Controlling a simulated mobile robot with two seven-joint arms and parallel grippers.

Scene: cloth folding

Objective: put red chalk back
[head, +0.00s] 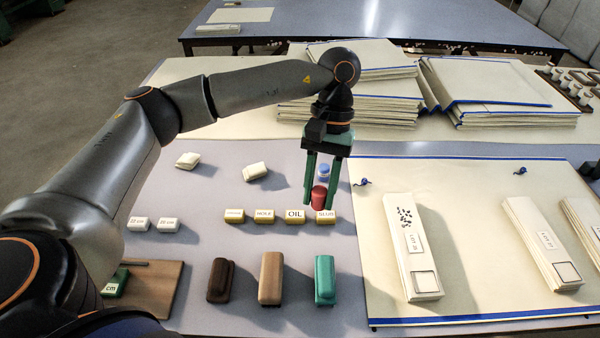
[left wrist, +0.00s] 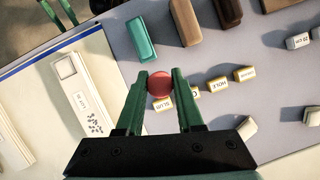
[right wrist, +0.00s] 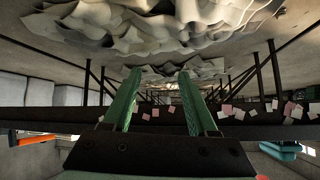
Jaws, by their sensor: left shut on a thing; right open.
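The red chalk (head: 319,198) is a short red cylinder held between the fingertips of my left gripper (head: 319,204). The left wrist view shows its round red end (left wrist: 161,84) between the green fingers. The gripper points down, just behind the small SLUB label block (head: 325,217); whether the chalk touches the table is unclear. A blue chalk piece (head: 323,170) shows between the fingers, farther back. My right gripper (right wrist: 160,78) is open and empty in its wrist view, with its fingers apart.
Other label blocks, including OIL (head: 295,216), stand in a row left of SLUB. Dark brown (head: 221,281), brown (head: 271,278) and teal (head: 325,279) blocks lie in front. A blue-edged cream cloth (head: 468,225) bearing card stacks lies right. Folded cloth stacks (head: 490,82) stand behind.

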